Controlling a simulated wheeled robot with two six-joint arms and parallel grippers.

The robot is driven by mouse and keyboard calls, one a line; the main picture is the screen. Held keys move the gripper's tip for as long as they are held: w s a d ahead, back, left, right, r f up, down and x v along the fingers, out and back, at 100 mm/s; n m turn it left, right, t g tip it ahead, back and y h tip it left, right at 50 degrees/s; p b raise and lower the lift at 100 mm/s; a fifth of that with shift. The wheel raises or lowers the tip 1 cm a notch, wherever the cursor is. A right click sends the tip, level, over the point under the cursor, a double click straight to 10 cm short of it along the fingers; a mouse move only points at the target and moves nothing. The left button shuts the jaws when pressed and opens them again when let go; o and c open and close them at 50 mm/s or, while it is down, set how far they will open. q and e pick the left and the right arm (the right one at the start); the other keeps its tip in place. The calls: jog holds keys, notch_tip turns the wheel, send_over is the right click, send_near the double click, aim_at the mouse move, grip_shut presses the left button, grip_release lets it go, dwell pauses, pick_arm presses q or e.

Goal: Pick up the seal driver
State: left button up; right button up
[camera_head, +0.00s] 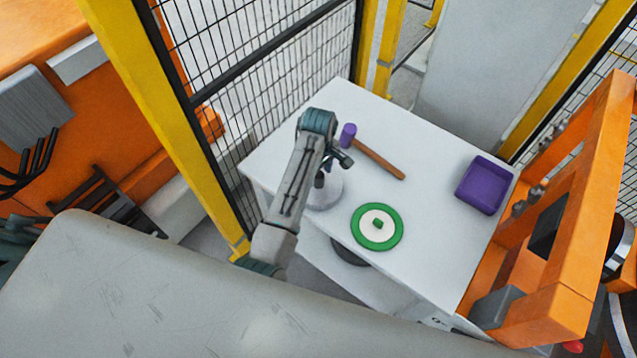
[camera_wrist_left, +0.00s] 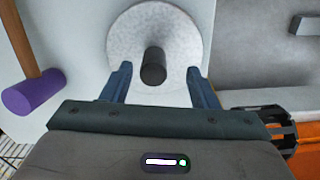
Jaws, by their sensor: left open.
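A pale grey round disc with an upright dark knob (camera_wrist_left: 153,66), which I take for the seal driver (camera_wrist_left: 135,28), lies on the white table. In the head view this disc (camera_head: 325,198) is partly hidden by my arm. My left gripper (camera_wrist_left: 159,72) is open above it, with one finger on each side of the knob. The left gripper (camera_head: 328,168) also shows in the head view, pointing down. My right gripper is in neither view.
A mallet with a purple head (camera_head: 348,136) and wooden handle (camera_head: 380,160) lies close behind the gripper. A green ring with a white centre (camera_head: 358,240) lies nearer the front. A purple tray (camera_head: 484,185) stands at the right. Mesh fence (camera_head: 270,80) borders the table's left.

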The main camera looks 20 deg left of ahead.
pick_arm(q)
jog(key=shift+w+f, duration=0.1)
jog(key=shift+f, duration=0.15)
jog(key=f, duration=0.1)
jog(key=f+p, duration=0.2)
jog(key=f, duration=0.1)
jog(key=shift+w+a, duration=0.1)
jog(key=shift+w, duration=0.25)
jog(key=shift+f, duration=0.3)
grip_shut()
